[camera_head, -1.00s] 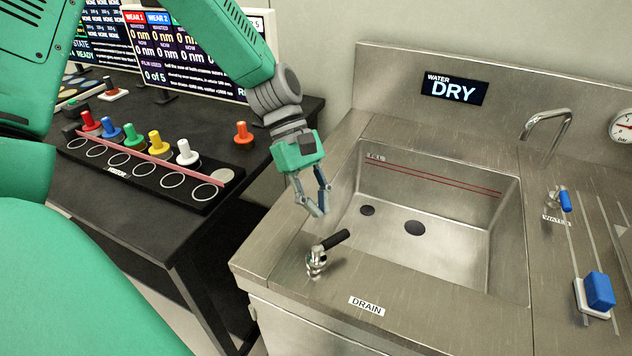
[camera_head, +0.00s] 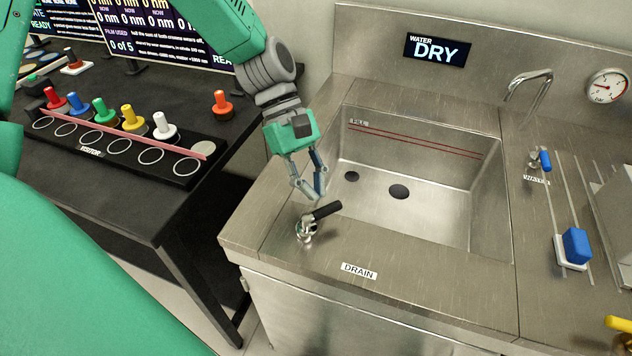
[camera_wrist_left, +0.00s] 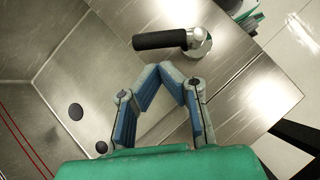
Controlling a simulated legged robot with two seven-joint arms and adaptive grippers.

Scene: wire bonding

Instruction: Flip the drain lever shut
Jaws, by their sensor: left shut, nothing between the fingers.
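The drain lever (camera_head: 318,216) has a black grip on a metal pivot at the sink's front left corner, behind the white DRAIN label (camera_head: 359,271). Its grip points right and slightly back, toward the basin. In the left wrist view the lever (camera_wrist_left: 162,40) lies just beyond the fingertips. My left gripper (camera_head: 316,196) is shut and empty, just above and behind the black grip; a small gap shows in the wrist view (camera_wrist_left: 163,68). My right gripper is not in view.
The empty steel sink basin (camera_head: 440,205) lies to the right, with a display reading DRY (camera_head: 436,50) behind it. A blue water lever (camera_head: 544,160) and a blue slider (camera_head: 575,246) are at the right. A black table (camera_head: 150,200) with coloured pegs stands at the left.

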